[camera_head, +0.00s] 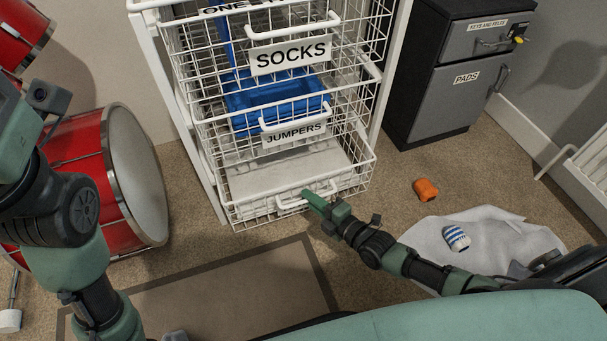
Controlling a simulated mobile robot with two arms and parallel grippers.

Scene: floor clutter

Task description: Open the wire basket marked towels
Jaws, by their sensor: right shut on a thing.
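A white wire basket unit (172,95) stands against the wall with several stacked baskets. Readable labels are SOCKS (290,55) and JUMPERS (294,135); the top label is partly cut off. No label reading towels can be made out. The lowest basket (350,185) has a white handle (291,203) at its front and a pale floor inside. My right gripper (313,198) is at this handle and shut on it, hiding part of the basket front. My left arm comes in at the left; its gripper is outside the picture.
A blue bin (262,95) shows inside the unit. A dark cabinet (440,90) stands to the right. A red drum (95,160) is at the left.

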